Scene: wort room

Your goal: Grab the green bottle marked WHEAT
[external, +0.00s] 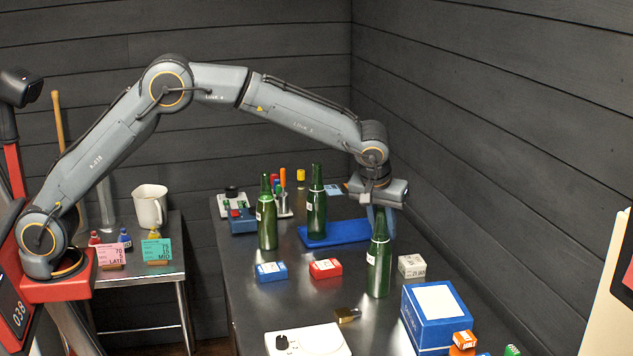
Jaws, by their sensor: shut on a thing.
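Three green bottles show in the external view. My gripper (379,218) points down and is shut on the neck of the right-hand green bottle (379,270). This bottle is upright; I cannot tell whether its base touches the table. Another green bottle (267,228) stands upright at the left, and a third green bottle (316,212) stands by the blue mat (345,233). The labels are too small to read, so I cannot tell which bottle is marked WHEAT.
On the dark table (235,275) near the held bottle are a white box (411,266), a red box (325,268), a blue box (271,271) and a brass padlock (346,314). A large blue box (435,315) stands at front right. A plank wall (500,160) rises close on the right.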

